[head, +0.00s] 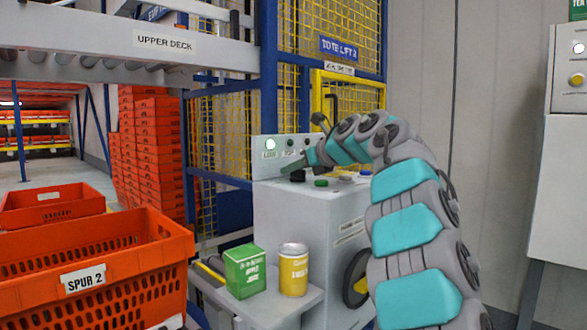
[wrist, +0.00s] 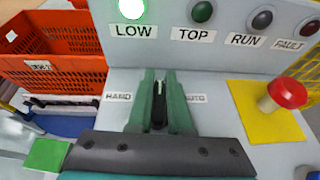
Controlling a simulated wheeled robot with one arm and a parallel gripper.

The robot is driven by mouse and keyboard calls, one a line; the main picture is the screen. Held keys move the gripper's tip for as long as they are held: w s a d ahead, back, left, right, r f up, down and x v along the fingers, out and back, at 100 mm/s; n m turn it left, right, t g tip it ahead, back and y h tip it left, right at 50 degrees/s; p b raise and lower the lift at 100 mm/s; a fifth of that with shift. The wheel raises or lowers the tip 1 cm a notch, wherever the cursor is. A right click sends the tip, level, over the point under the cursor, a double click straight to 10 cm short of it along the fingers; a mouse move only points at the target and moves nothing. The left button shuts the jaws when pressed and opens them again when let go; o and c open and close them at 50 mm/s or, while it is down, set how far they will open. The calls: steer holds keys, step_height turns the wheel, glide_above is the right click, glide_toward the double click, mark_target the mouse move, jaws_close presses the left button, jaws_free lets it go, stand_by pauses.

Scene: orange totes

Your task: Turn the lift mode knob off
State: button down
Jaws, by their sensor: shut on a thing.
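The lift mode knob (wrist: 159,112) is black with a pale pointer line, on the grey panel between the HAND label (wrist: 118,97) and the AUTO label (wrist: 194,98). Its pointer line points roughly straight up in the wrist view, between the two labels. No label shows at its top end. My gripper (wrist: 160,82) has its two green fingers closed on either side of the knob. In the head view my gripper (head: 298,166) reaches down onto the control box top, and the knob (head: 297,176) shows as a dark spot below it.
On the upright panel the LOW lamp (wrist: 131,8) is lit green; the TOP lamp (wrist: 202,11) is dark. A red mushroom button (wrist: 288,93) on a yellow plate stands right of the knob. A green box (head: 245,270) and yellow can (head: 293,270) sit on a low shelf.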

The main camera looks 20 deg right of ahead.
steer(key=shift+n+y, duration=0.3)
stand_by(0.5)
steer(key=c, duration=0.8)
jaws_free()
steer(key=shift+c, duration=0.2)
steer(key=b+v, duration=0.1)
steer(key=v, duration=0.7)
steer(key=shift+w, duration=0.1)
